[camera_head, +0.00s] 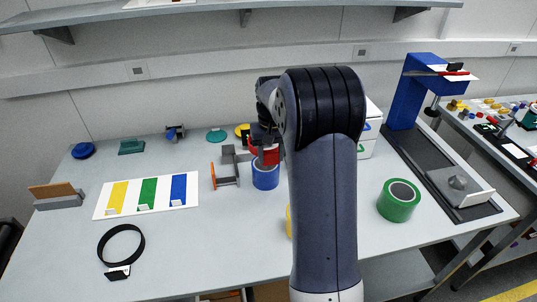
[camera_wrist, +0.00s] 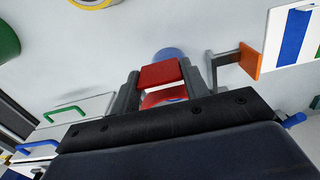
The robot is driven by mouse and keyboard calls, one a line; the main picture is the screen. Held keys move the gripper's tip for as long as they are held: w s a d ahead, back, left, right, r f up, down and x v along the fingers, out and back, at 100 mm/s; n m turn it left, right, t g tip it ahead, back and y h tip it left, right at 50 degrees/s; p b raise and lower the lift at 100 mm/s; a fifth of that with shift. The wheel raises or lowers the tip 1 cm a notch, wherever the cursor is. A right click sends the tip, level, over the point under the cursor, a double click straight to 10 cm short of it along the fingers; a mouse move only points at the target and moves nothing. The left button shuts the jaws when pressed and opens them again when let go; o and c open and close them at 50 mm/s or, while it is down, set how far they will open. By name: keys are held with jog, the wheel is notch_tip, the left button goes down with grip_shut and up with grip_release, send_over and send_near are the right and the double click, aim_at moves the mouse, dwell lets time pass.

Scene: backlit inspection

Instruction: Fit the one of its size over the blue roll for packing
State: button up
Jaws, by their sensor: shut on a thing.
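The blue roll (camera_head: 266,178) stands upright on the table, left of my arm. It also shows in the wrist view (camera_wrist: 169,53), partly hidden behind a red piece. My gripper (camera_head: 265,151) is shut on this red piece (camera_head: 262,158), which looks like a ring or cap, right at the top of the blue roll. In the wrist view the red piece (camera_wrist: 158,74) sits between the two fingers of my gripper (camera_wrist: 160,84). I cannot tell whether it touches the roll or is around it. Its lower edge is partly hidden by a finger.
A grey stand with an orange plate (camera_head: 213,176) is close left of the roll. A green roll (camera_head: 399,207) stands to the right; a yellow roll (camera_head: 289,222) is mostly behind my arm. A colour card (camera_head: 105,207) and black strap (camera_head: 121,228) lie left. White drawers (camera_head: 366,149) stand behind.

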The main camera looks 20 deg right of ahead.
aim_at(271, 164)
jog(key=shift+f+b, duration=1.7)
jog(key=shift+f, duration=1.2)
jog(key=shift+f, duration=0.15)
jog(key=shift+f+b, duration=3.35)
jog(key=shift+f, duration=1.95)
jog(key=o, duration=0.9)
jog(key=shift+r, duration=0.15)
